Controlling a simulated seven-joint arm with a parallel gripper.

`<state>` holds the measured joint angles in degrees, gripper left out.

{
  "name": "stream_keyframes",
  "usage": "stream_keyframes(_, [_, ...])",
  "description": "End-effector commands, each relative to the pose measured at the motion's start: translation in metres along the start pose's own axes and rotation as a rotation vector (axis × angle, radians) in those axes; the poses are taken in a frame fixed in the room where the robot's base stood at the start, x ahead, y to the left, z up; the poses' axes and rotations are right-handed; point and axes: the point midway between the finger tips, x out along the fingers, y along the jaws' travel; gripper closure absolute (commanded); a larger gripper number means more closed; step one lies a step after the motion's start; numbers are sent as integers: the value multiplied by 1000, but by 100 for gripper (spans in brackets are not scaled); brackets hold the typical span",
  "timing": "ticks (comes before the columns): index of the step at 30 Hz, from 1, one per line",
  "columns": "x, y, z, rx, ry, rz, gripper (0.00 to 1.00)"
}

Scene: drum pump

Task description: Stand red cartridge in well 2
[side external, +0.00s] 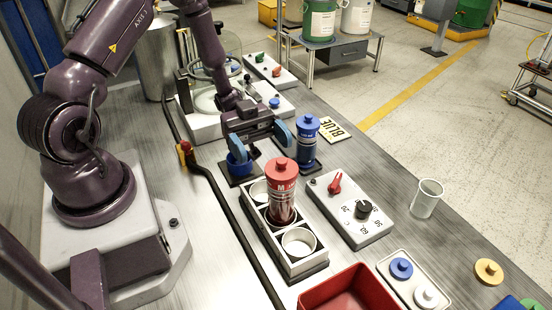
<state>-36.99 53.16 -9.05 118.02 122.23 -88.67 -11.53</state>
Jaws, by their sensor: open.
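The far well (259,191) and the near well (299,241) look empty. Well numbers are not readable here. My gripper (261,145) is open, its blue-padded fingers spread apart. It is behind the red cartridge, apart from it, with nothing visible between the fingers. The cartridge's lower end is hidden inside the rack.
A blue cartridge (307,142) stands close to my gripper's right finger, by a "BLUE" card (335,130). A blue cup (239,168) is below the left finger. A control box (351,211), a clear beaker (427,198) and a red bin (350,291) stand around the rack.

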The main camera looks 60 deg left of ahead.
Motion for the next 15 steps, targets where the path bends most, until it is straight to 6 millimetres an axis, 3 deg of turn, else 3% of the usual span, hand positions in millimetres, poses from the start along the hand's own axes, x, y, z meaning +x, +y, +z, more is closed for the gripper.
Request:
stream_keyframes(6, [-36,0,1,0,0,-1,17])
stream_keyframes(11, [-45,-4,-1,10,-22,-15,17])
stream_keyframes(15, [-40,-39,-11,96,-203,-148,17])
